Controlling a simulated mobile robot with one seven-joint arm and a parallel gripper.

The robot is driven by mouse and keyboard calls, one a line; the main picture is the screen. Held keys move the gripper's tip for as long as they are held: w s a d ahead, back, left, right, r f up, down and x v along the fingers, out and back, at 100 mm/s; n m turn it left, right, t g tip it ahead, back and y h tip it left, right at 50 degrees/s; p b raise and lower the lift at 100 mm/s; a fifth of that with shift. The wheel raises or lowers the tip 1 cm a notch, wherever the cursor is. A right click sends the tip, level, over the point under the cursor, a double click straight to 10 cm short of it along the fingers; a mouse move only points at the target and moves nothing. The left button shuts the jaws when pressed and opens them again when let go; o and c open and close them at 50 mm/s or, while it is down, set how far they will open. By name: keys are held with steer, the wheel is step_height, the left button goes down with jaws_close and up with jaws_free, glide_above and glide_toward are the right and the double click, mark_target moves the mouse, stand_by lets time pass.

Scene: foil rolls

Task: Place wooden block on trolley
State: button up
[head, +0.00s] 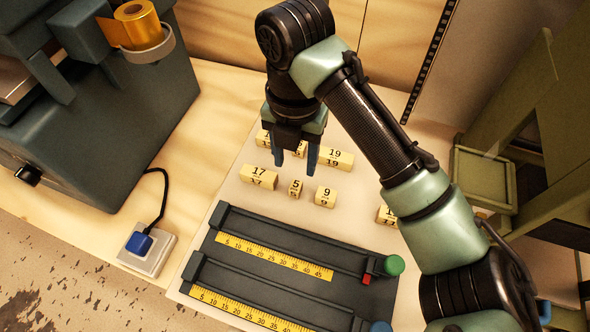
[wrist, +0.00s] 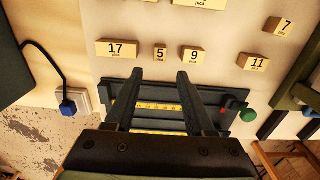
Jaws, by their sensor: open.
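Several numbered pale wooden blocks stand on a light board on the bench. Block 17 (head: 259,177), block 5 (head: 295,188) and block 9 (head: 325,196) form a near row. Block 19 (head: 336,158) is in a row behind, partly covered by my gripper (head: 294,160). My gripper is open and empty, pointing down above the blocks. In the wrist view its fingers (wrist: 160,74) are spread, with block 5 (wrist: 160,54) just beyond the gap between their tips. Block 11 (wrist: 253,62) and block 7 (wrist: 280,26) lie to the right. I cannot tell for certain which thing is the trolley.
An olive-green frame with a tray-like shelf (head: 484,180) stands at right. A dark ruler fixture (head: 300,240) with yellow scales lies in front of the blocks. A dark machine (head: 110,130) with a gold foil roll (head: 139,25) and a plugged socket (head: 146,250) are at left.

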step_height(320, 180, up, 3)
steer(key=shift+r+p, duration=0.1)
steer(key=shift+p, duration=0.2)
